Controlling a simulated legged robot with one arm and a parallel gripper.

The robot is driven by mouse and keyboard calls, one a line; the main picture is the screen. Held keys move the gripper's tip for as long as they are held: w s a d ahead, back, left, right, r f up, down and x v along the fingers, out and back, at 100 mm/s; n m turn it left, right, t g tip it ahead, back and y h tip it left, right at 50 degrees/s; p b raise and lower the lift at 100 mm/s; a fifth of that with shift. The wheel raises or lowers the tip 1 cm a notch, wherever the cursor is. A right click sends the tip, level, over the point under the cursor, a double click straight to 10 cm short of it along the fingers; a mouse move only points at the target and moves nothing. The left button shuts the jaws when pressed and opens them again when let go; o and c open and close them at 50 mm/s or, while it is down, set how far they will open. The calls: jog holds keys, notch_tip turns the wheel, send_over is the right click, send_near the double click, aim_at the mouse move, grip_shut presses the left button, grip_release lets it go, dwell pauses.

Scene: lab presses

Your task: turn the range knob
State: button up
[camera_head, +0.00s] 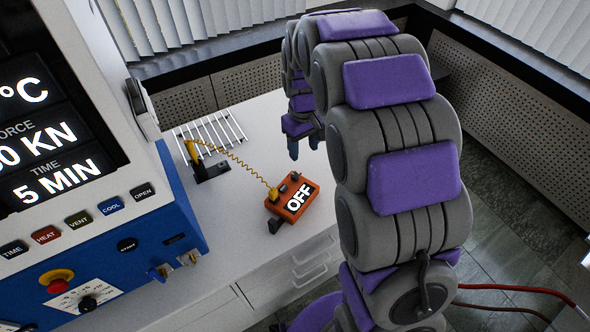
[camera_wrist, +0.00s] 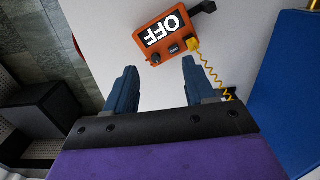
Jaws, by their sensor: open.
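An orange box (camera_head: 303,211) with a white "OFF" display lies on the pale bench top. Small dark knobs or buttons (camera_head: 283,188) stand on its face beside the display; one squarish dark control (camera_wrist: 174,48) shows clearly in the wrist view. I cannot tell for sure which is the range knob. A yellow plug with a coiled cord joins the box (camera_wrist: 153,30). My gripper (camera_head: 304,147) is open and empty, past the box in the head view. In the wrist view its two blue fingers (camera_wrist: 159,68) are apart, with the box beyond the tips.
A blue and white press (camera_head: 180,215) with buttons and a dial knob (camera_head: 88,303) stands at the left. A black stand with a yellow probe (camera_head: 210,168) and a white wire rack (camera_head: 215,130) sit behind the box.

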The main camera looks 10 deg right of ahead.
jog(key=n, duration=0.1)
send_over(294, 175)
notch_tip(294, 175, down, 5)
notch_tip(294, 175, down, 17)
jog(key=b, duration=0.2)
jog(key=shift+d+f+b, duration=0.1)
jog(key=shift+f+b, duration=0.1)
jog(key=shift+b, duration=0.15)
grip_shut()
